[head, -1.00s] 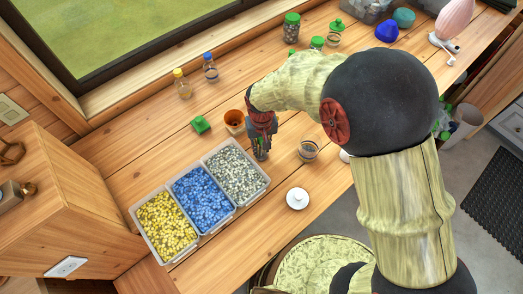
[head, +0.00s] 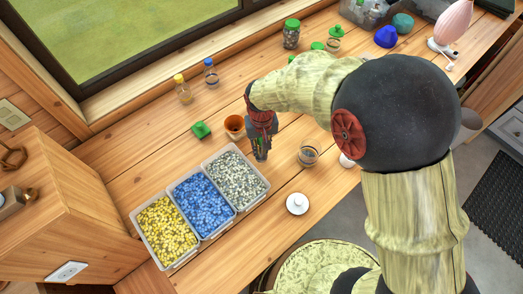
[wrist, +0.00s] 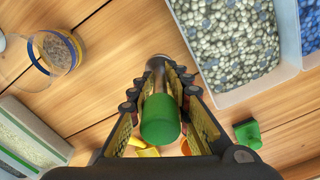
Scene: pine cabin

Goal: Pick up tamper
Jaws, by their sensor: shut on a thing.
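The tamper (wrist: 161,120) has a rounded green end and a grey shaft, and it lies lengthwise between my gripper's fingers in the wrist view. My gripper (wrist: 158,88) is shut on it, with a finger along each side. In the head view my gripper (head: 261,146) points down beside the bin of grey pebbles, and only slivers of green show between its fingers. I cannot tell whether the tamper touches the table.
Bins of yellow (head: 141,230), blue (head: 228,222) and grey pebbles (head: 264,190) stand left and below. Bottles stand by the window.

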